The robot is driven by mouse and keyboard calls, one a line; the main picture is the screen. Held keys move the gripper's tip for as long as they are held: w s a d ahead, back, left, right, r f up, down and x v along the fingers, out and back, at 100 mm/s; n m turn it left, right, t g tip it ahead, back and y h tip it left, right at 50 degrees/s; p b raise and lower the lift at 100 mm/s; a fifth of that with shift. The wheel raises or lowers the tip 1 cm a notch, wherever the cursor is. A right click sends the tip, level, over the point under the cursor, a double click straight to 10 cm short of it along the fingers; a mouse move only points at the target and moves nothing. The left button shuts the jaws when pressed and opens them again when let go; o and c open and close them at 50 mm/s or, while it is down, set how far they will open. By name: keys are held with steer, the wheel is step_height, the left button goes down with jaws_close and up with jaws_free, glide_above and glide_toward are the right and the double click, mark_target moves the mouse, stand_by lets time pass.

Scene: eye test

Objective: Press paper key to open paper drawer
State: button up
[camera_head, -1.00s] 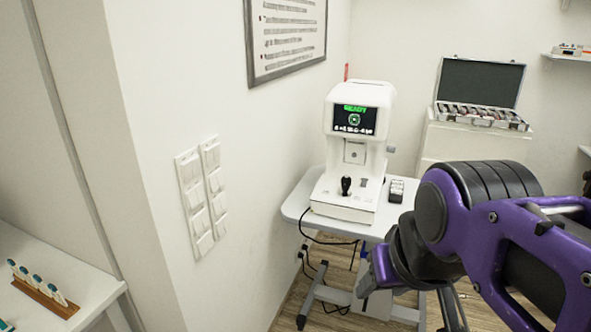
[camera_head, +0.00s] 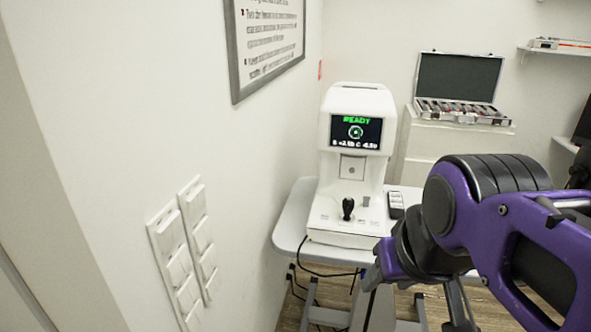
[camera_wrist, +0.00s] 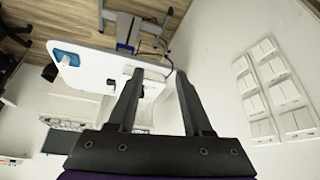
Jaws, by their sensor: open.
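A white eye-test machine (camera_head: 352,160) stands upright on a small white table (camera_head: 292,232). Its screen (camera_head: 356,132) shows green "READY" above a ring and a line of white figures. A black joystick (camera_head: 348,207) stands on its base. No separate paper key or paper drawer can be made out at this size. In the wrist view, my gripper (camera_wrist: 157,76) has its two dark fingers spread apart with nothing held between them. Part of the machine (camera_wrist: 150,90) shows beyond and between the fingers, apart from them. My purple arm covers the table's right side in the head view.
A small dark-and-white device (camera_head: 396,204) lies right of the machine. Switch panels (camera_head: 184,255) are on the left wall below a framed chart (camera_head: 266,42). An open lens case (camera_head: 458,88) sits on a white cabinet behind. Cables hang under the table.

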jaws_close()
stand_by(0.3)
stand_by(1.6)
